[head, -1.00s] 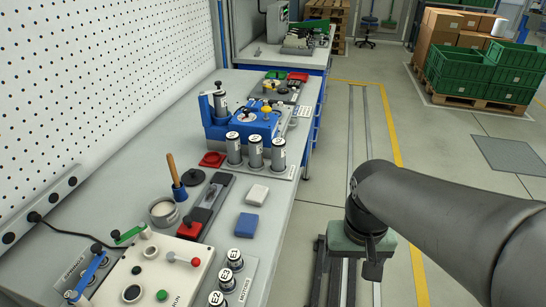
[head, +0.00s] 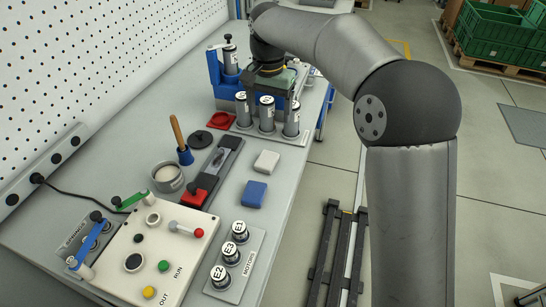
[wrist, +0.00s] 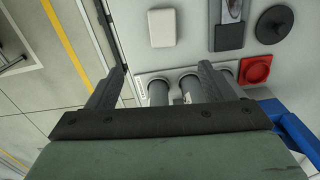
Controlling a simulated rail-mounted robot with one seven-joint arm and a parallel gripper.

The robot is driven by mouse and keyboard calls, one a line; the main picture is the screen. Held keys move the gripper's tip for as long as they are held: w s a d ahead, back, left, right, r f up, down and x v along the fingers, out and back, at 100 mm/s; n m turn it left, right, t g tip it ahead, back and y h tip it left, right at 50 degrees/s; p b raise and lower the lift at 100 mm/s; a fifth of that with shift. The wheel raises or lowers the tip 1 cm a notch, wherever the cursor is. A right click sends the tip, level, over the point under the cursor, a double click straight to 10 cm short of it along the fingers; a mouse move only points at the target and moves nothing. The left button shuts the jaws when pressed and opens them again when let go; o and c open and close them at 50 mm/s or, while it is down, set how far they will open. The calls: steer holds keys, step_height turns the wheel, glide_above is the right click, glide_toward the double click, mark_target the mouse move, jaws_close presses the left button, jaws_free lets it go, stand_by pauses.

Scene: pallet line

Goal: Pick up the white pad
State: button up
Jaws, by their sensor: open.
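The white pad (head: 266,161) lies flat on the grey bench top, just beyond the blue pad (head: 254,194). In the wrist view the white pad (wrist: 162,28) shows near the top, ahead of the fingers and apart from them. My gripper (wrist: 158,80) is open and empty, its two fingers spread wide. In the head view my gripper (head: 279,92) hangs over the row of grey cylinders (head: 266,116), farther along the bench than the white pad. The fingertips are hard to make out there.
A dark rail with a red block (head: 195,195) lies left of the pads. A wooden-handled tool (head: 181,140), a round tin (head: 168,177) and a control box (head: 150,245) stand nearby. A rack of motors (head: 232,255) is at the front. The bench around the white pad is clear.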

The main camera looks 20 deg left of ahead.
glide_above(267, 159)
steer(key=f, duration=1.1)
steer(key=shift+w+d+f+p, duration=0.15)
steer(key=shift+d+f+p, duration=0.05)
steer(key=shift+d+p, duration=0.1)
steer(key=shift+s+a+f+p, duration=0.1)
steer(key=shift+f+p, duration=0.1)
steer(key=shift+f, duration=0.7)
steer(key=shift+s+a+f+p, duration=0.1)
steer(key=shift+a+f+p, duration=0.05)
steer(key=shift+f, duration=0.7)
steer(key=shift+a+f+p, duration=0.1)
steer(key=shift+f+p, duration=0.1)
steer(key=shift+f, duration=0.7)
steer(key=c, duration=1)
